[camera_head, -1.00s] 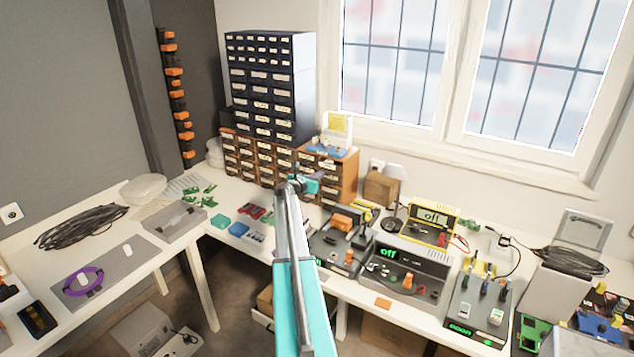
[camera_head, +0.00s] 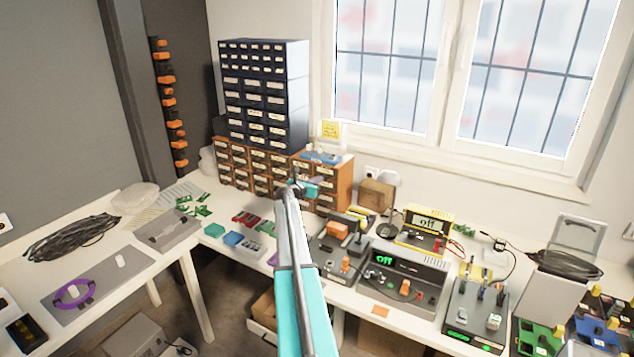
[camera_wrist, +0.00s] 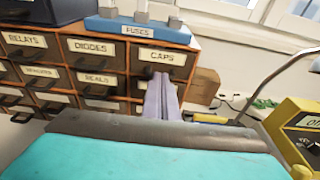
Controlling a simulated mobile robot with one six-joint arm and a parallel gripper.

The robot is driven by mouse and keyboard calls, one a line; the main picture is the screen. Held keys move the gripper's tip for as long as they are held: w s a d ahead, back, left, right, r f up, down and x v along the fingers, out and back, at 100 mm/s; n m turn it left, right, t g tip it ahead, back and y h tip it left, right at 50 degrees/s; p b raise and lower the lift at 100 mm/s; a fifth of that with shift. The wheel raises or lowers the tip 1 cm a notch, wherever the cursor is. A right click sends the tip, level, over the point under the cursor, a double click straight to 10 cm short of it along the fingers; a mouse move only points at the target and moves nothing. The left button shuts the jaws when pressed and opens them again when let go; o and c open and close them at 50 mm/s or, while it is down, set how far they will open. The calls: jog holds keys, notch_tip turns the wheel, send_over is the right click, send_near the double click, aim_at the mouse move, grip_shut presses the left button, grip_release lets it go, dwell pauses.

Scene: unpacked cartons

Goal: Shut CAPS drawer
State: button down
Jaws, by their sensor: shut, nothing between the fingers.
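The CAPS drawer (camera_wrist: 162,57) is the top right drawer of a brown wooden cabinet (camera_head: 343,185) with dark, white-labelled drawer fronts. In the wrist view its front looks about level with the DIODES drawer (camera_wrist: 92,48); I cannot tell whether a small gap is left. My gripper (camera_wrist: 161,80) is shut and empty, its greyish-purple fingertips in front of the lower edge of the CAPS front. I cannot tell whether they touch it. The fingers hide part of that edge and of the drawers below. In the head view my gripper (camera_head: 316,184) is in front of the cabinet's right part.
A blue FUSES tray (camera_wrist: 137,29) sits on top of the cabinet. A tall dark drawer cabinet (camera_head: 262,95) stands at the left. A cardboard box (camera_head: 376,195) is close on the right. Instruments, including a yellow meter (camera_head: 424,231), crowd the bench to the right.

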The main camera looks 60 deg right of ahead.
jog(key=w+b+v, duration=0.1)
jog(key=b+v, duration=0.2)
jog(key=v, duration=1)
jog(key=shift+s+a, duration=0.45)
jog(key=shift+r, duration=0.2)
